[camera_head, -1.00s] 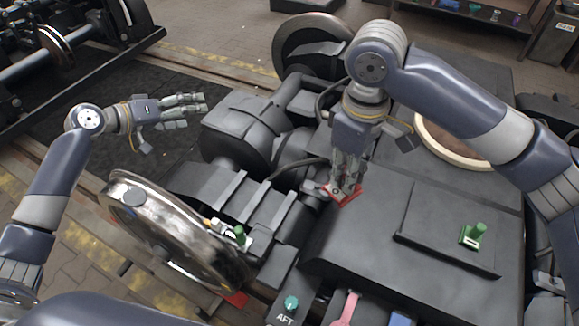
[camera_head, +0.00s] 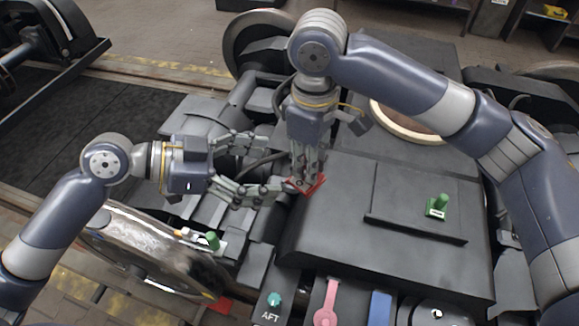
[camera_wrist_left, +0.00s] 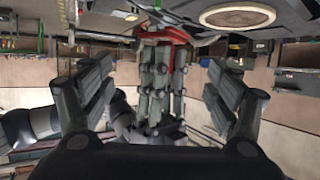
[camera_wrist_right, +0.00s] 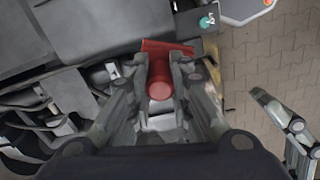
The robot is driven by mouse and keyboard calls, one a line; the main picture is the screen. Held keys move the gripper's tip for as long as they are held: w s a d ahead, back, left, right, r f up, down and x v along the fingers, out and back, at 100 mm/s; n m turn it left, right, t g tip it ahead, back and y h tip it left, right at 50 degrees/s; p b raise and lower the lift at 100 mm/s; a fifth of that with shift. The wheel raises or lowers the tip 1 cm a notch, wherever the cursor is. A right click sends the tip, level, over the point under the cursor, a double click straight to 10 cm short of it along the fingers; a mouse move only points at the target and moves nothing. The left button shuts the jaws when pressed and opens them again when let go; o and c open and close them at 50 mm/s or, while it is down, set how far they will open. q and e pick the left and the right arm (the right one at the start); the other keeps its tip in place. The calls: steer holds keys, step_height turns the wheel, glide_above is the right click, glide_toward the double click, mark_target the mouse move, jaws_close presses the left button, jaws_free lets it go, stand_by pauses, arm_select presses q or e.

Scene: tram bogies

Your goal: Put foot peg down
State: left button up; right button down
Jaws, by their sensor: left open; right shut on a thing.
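A red peg (camera_head: 316,186), seemingly the foot peg, has a round post on a flat red base. It shows best in the right wrist view (camera_wrist_right: 160,82). My right gripper (camera_head: 305,178) points down and is shut on its post, at the left edge of the dark bogie frame (camera_head: 350,235). Whether its base touches the frame I cannot tell. My left gripper (camera_head: 268,165) is open, its fingers spread just left of the right gripper's fingers. In the left wrist view the right fingers (camera_wrist_left: 160,85) and the red peg (camera_wrist_left: 166,34) appear between the left fingers.
A green peg (camera_head: 437,206) stands on a raised plate on the frame, and another (camera_head: 212,241) by the metal wheel (camera_head: 150,250). A pink tool (camera_head: 326,300) and a teal knob (camera_head: 274,299) marked AFT lie at the front. The frame top beside the red peg is clear.

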mark_target(305, 188)
arm_select(q)
steer(key=x, duration=1)
steer(key=shift+w+d+f, duration=0.15)
steer(key=shift+c, duration=0.5)
